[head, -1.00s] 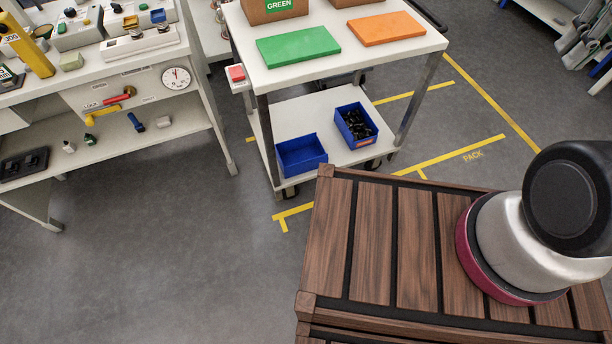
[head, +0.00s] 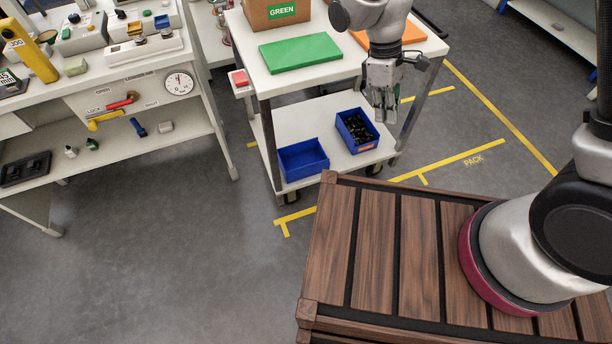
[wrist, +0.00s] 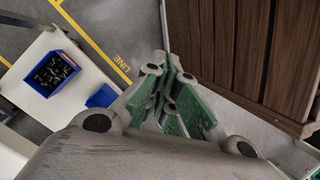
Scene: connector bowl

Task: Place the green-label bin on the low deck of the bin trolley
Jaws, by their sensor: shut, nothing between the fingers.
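Two blue bins sit on the low deck (head: 278,118) of the bin trolley. The left one (head: 303,158) is empty, at the front left of the deck, with no label visible. The right one (head: 357,130) holds several dark parts and has an orange label on its front. My gripper (head: 384,117) is shut and empty, in front of the trolley's right side, just right of the filled bin in the picture. In the wrist view my gripper (wrist: 172,72) shows its green finger pads together. The filled bin (wrist: 51,74) and part of the empty one (wrist: 102,96) show there.
The trolley's top (head: 338,85) holds a green mat (head: 300,53), an orange mat (head: 408,37) and a carton marked GREEN (head: 275,12). A bench (head: 105,60) stands at the left. A brown slatted surface (head: 375,250) lies in front; open floor is between them.

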